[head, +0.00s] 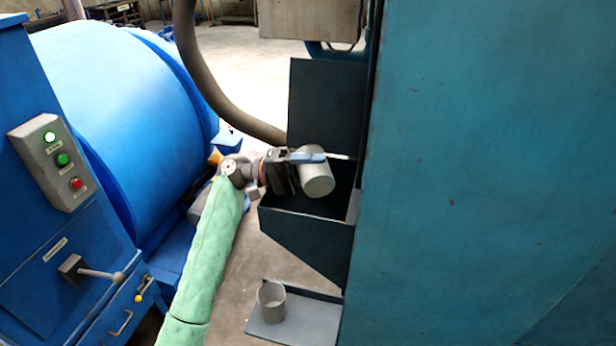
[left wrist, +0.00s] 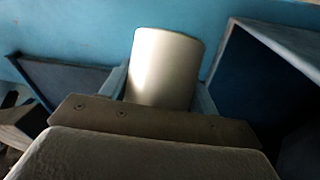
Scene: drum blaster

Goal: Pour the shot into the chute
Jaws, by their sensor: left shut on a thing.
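My left gripper (head: 282,170) is shut on a grey cylindrical cup (head: 317,178), which also shows in the left wrist view (left wrist: 164,70). In the head view the cup is tilted, with a plain round end toward the camera. It is held over the dark open chute (head: 300,234) on the side of the teal machine. No shot is visible, and I cannot tell whether any is in the cup or in the chute. Most of the chute's inside is in shadow or behind the gripper and cup. My right gripper is out of view.
The teal machine wall (head: 480,170) stands close on the right. A second grey cup (head: 271,302) stands upright on a low tray (head: 310,322) below the chute. A thick hose (head: 205,80) hangs behind. A blue drum machine (head: 120,120) with a button box (head: 55,160) stands left.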

